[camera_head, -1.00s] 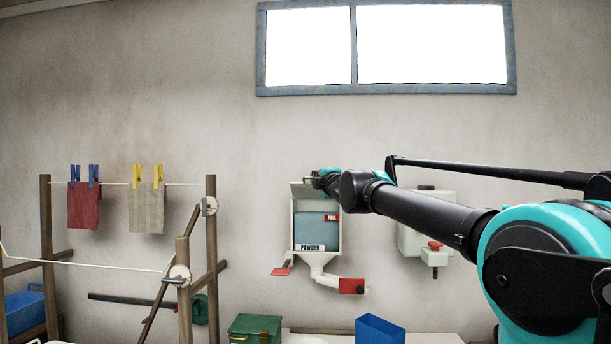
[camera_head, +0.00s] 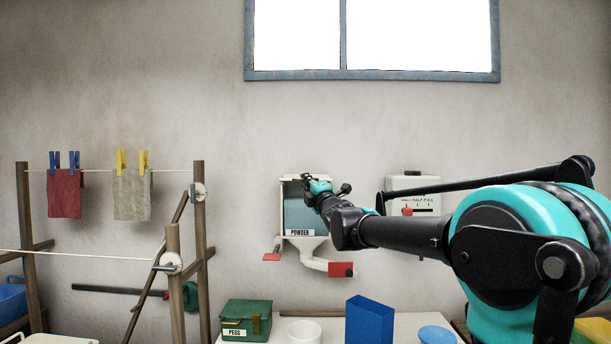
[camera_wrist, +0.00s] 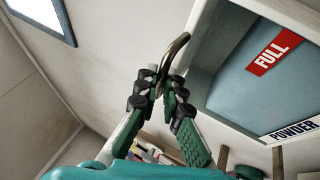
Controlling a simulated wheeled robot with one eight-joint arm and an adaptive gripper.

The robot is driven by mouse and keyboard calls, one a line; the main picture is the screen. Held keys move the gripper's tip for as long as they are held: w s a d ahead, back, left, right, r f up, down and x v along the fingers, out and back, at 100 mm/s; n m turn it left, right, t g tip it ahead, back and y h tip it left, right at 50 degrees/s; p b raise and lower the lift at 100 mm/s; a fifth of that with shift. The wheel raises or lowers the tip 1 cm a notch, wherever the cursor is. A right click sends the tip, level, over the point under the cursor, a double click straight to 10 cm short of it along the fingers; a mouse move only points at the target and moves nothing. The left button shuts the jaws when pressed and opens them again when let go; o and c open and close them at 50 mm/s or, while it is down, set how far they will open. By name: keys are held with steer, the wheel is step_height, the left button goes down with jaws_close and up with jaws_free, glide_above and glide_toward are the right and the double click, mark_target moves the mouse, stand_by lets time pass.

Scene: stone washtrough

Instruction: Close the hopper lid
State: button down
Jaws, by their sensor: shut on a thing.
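The hopper (camera_head: 307,243) is a white wall box with a blue-grey front panel, marked POWDER. It also shows in the wrist view (camera_wrist: 225,92), with a red FULL label. Its lid (camera_head: 290,180) shows as a pale strip at the box top; my gripper and arm hide part of it, so its exact angle is unclear. My gripper (camera_head: 307,178) is at the box's upper edge. In the wrist view my gripper (camera_wrist: 160,92) is shut on a curved metal handle (camera_wrist: 177,48), which rises between the fingertips towards the white edge.
A spout with red flaps (camera_head: 341,269) hangs below the hopper. A white dispenser (camera_head: 413,185) is on the wall to the right, partly behind my arm. Below stand a green PEGS box (camera_head: 246,319), a white bowl (camera_head: 304,332) and a blue container (camera_head: 369,321). A drying rack (camera_head: 199,240) stands left.

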steer(key=shift+w+f+t, duration=0.15)
steer(key=shift+f+t, duration=0.25)
steer(key=shift+f, duration=0.15)
steer(key=c, duration=1.9)
jaws_free()
steer(key=shift+w+f+y, duration=0.15)
steer(key=shift+y, duration=0.15)
steer(key=shift+s, duration=0.2)
steer(key=v, duration=1.2)
